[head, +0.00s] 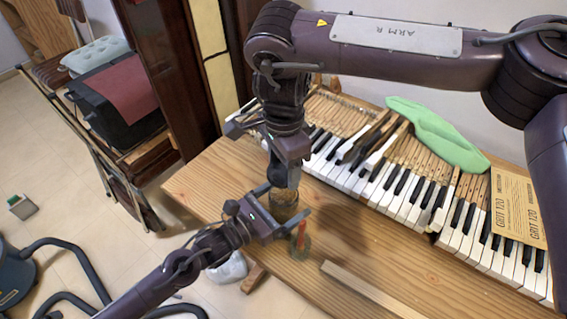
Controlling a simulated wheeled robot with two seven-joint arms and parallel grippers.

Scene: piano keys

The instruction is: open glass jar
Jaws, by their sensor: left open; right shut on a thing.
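The glass jar (284,205) stands on the wooden table near its left end, dark and partly hidden by my grippers. My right gripper (286,172) comes down from above and is shut on the jar's top, which looks brownish; whether it holds a lid or the rim is hard to see. My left gripper (289,200) is open, with one finger on either side of the jar. Whether those fingers touch the glass cannot be told.
A small glass with a red item (301,236) stands close to my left gripper. A wooden strip (365,290) lies at the table's front. Piano keys (400,190), a green cloth (437,132) and a sandpaper sheet (517,208) lie behind. The table (345,235) is clear right of the jar.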

